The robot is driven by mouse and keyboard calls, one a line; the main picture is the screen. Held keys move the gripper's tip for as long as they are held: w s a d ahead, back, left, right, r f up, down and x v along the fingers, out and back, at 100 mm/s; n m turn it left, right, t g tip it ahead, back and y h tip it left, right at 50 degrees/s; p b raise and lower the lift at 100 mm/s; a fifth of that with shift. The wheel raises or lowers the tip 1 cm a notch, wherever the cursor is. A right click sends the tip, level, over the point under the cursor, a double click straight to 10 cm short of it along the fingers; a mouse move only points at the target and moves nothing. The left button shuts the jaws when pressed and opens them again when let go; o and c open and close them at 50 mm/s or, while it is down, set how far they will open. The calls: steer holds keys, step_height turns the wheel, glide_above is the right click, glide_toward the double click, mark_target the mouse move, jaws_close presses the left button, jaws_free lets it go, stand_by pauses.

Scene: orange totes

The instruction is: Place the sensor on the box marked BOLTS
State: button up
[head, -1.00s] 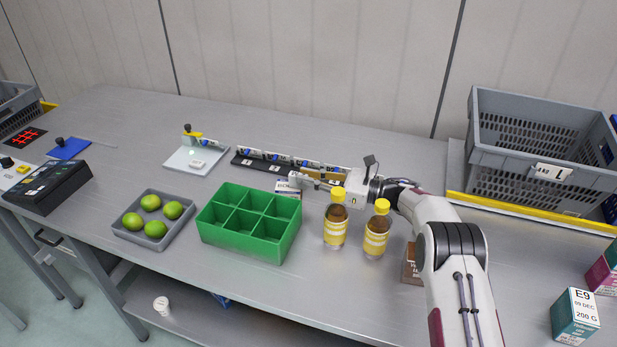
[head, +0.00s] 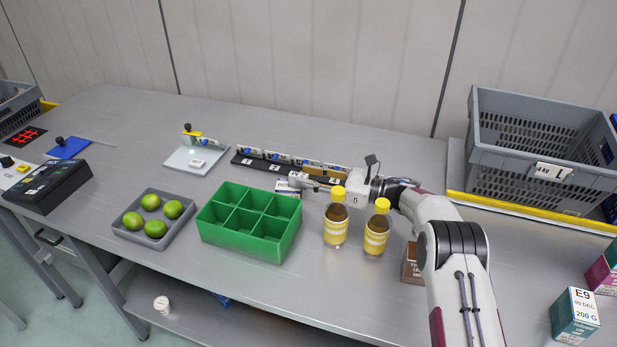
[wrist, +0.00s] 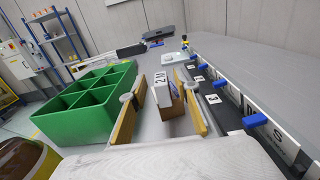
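My gripper (head: 312,183) reaches left over the table behind the bottles. In the wrist view its two tan finger pads (wrist: 161,113) stand apart. A small box with a white printed face and brown side (wrist: 167,97) shows between and just beyond them; I cannot tell whether either pad touches it. It also shows in the head view (head: 286,188), behind the green bin and partly covered by the gripper. Its print is too small to read, so I cannot tell if it says BOLTS. I cannot pick out the sensor with certainty.
A green divided bin (head: 247,241), a grey tray (head: 152,237) of limes and two yellow-capped bottles (head: 335,224) stand in front. A black labelled rail (head: 250,163) runs behind. A white plate (head: 184,158) lies left, a grey crate (head: 510,190) right.

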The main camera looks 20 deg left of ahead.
steer(key=d, duration=1.1)
steer(key=shift+d, duration=0.35)
stand_by(0.4)
